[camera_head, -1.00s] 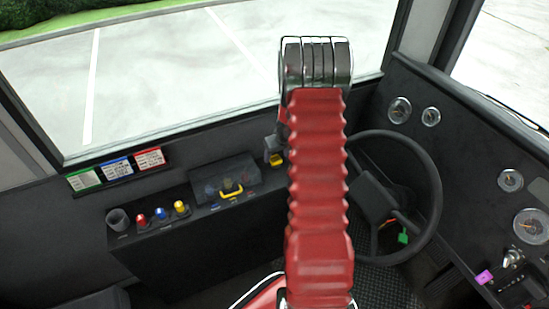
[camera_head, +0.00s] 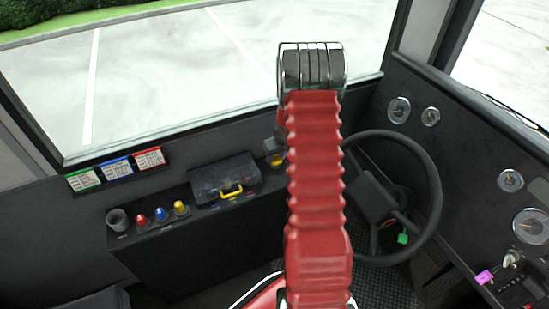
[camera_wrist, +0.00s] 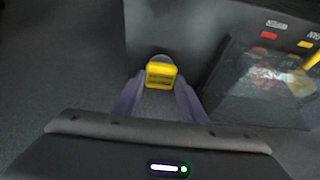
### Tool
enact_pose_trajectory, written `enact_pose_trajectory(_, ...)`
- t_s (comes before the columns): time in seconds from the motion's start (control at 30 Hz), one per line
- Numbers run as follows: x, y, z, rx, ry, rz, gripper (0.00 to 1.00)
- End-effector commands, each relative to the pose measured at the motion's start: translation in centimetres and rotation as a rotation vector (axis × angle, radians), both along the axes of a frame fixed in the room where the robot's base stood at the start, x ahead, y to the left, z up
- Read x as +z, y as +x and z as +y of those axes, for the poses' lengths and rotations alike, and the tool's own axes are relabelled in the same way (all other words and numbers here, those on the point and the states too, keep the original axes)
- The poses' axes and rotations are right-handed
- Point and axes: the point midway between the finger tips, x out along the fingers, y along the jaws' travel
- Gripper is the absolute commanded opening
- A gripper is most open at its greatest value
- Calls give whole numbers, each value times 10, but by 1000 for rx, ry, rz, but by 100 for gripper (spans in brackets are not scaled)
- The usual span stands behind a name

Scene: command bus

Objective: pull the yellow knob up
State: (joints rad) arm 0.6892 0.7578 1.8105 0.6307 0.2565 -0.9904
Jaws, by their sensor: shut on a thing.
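The yellow knob (camera_wrist: 161,73) is square with dark lettering on its face and sits between my fingers in the wrist view. My gripper (camera_wrist: 159,92) is shut on it, one purple-grey finger at each side. In the head view the yellow knob (camera_head: 274,159) shows just left of my red arm, partly hidden behind it. My gripper itself is mostly hidden there by the arm. Whether the knob is raised from its base is hard to tell.
A clear-covered box with a yellow handle (camera_head: 231,191) stands left of the knob, close by in the wrist view. Further left are red (camera_head: 142,219), blue (camera_head: 161,214) and yellow (camera_head: 179,207) small knobs. A steering wheel (camera_head: 434,190) is to the right.

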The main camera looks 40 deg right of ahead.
Motion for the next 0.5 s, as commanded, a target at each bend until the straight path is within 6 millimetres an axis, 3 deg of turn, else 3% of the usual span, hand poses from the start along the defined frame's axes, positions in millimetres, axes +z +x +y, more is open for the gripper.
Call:
enact_pose_trajectory(0.4,0,0,1,2,2,1,0)
enact_pose_trajectory(0.5,0,1,2,2,2,1,0)
